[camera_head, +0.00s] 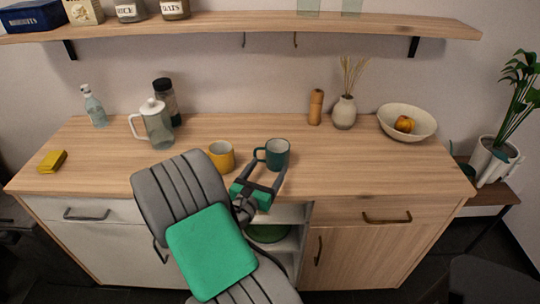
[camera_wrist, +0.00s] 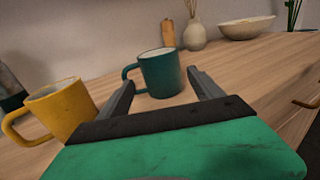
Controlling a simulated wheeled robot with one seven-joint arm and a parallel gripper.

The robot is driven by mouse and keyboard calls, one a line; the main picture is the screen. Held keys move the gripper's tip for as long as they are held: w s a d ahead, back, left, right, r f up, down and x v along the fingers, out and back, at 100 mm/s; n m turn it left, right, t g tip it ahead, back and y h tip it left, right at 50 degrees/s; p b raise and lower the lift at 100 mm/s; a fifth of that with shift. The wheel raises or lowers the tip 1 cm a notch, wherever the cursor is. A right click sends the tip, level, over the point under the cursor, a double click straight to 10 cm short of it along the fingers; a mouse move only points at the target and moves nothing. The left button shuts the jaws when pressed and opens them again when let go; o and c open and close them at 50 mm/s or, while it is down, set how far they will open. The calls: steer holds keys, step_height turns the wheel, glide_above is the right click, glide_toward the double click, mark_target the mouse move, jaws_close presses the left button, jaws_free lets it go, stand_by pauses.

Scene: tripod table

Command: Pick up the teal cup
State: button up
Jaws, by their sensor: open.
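The teal cup (camera_head: 277,154) stands upright on the wooden counter, with its handle toward the left. In the wrist view the teal cup (camera_wrist: 161,74) is just ahead, roughly between the fingers' line of reach. My gripper (camera_head: 266,174) is open and empty at the counter's front edge, with its fingers pointing at the cup. In the wrist view my gripper (camera_wrist: 160,84) shows one finger on each side; the left finger is close to the cup's handle. I cannot tell whether any finger touches the cup.
A yellow mug (camera_head: 221,156) stands just left of the teal cup. A glass pitcher (camera_head: 157,124), a dark-lidded jar (camera_head: 165,97) and a soap bottle (camera_head: 94,106) are further left. A pepper mill (camera_head: 316,107), vase (camera_head: 344,112) and bowl (camera_head: 407,121) stand behind to the right. The counter's right front is clear.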

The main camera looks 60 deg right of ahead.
mark_target(281, 147)
steer(key=d, duration=0.3)
steer(key=d+p, duration=0.1)
steer(key=d, duration=0.7)
steer(key=shift+w+f+p, duration=0.1)
steer(key=shift+w+p, duration=0.25)
steer(key=shift+w, duration=0.05)
steer(key=c, duration=1.6)
